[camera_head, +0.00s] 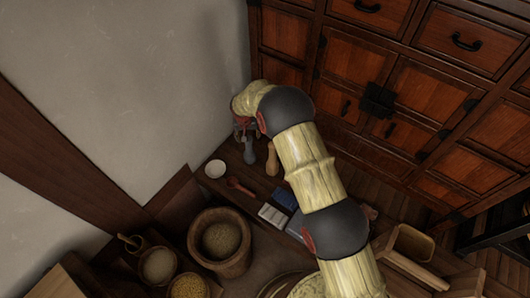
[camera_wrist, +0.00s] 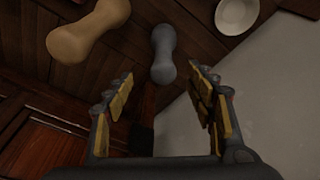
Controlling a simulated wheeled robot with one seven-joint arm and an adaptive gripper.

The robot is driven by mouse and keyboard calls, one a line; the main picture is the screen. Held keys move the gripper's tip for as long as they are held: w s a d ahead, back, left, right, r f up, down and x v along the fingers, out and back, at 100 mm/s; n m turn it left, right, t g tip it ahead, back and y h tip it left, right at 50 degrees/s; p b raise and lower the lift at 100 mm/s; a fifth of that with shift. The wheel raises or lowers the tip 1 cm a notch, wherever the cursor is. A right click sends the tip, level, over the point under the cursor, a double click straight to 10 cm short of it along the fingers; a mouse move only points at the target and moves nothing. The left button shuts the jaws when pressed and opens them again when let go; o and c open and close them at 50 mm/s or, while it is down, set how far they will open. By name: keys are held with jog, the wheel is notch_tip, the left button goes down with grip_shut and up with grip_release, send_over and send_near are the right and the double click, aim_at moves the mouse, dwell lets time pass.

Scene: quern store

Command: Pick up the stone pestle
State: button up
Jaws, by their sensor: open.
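The grey stone pestle (camera_head: 249,153) lies on the dark wooden surface below my gripper (camera_head: 244,131) in the head view. In the wrist view the grey pestle (camera_wrist: 163,54) is dumbbell-shaped and shows whole, just beyond and between the fingertips. My gripper (camera_wrist: 162,90) is open there, with yellow pads on both sides and nothing between them. The pestle looks apart from the fingers. A tan, wood-coloured pestle (camera_wrist: 88,31) of similar shape lies beside it, to the left in the wrist view; it also shows in the head view (camera_head: 272,159).
A small white bowl (camera_head: 215,168) and a reddish spoon (camera_head: 239,184) lie near the pestles. A large mortar (camera_head: 220,241) and grain containers (camera_head: 158,265) stand closer. A pale wall (camera_head: 150,80) and a drawer cabinet (camera_head: 405,85) bound the corner.

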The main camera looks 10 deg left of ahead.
jog(key=m+b, duration=0.1)
jog(key=b, duration=0.2)
send_over(249, 150)
jog(key=w, duration=0.2)
jog(key=f, duration=0.7)
jog(key=shift+s+a+f, duration=0.1)
jog(key=shift+a+f, duration=0.05)
jog(key=shift+a, duration=0.05)
jog(key=shift+c, duration=0.2)
jog(key=c, duration=1.4)
jog(key=shift+r, duration=0.2)
grip_shut()
